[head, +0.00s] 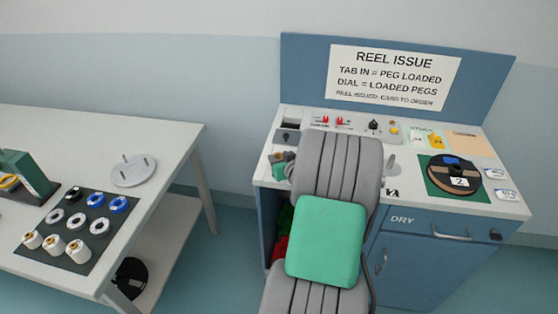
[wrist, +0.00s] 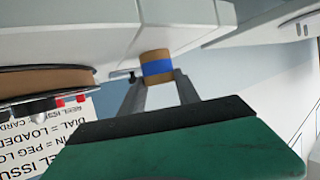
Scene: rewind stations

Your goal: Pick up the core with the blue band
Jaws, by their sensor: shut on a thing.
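The core with the blue band (wrist: 158,68) is a short brown cylinder with a blue stripe around it, seen in the upper middle of the wrist view. My gripper (wrist: 157,80) has its two grey fingers on either side of the core and is shut on it. The held core cannot be made out in the head view.
A brown reel (head: 453,173) lies on a green square at the station's right; it also shows in the wrist view (wrist: 45,80). The white table (head: 100,130) at left bears a dark mat (head: 62,222) with several white and blue rings, and a grey disc with pegs (head: 133,172).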

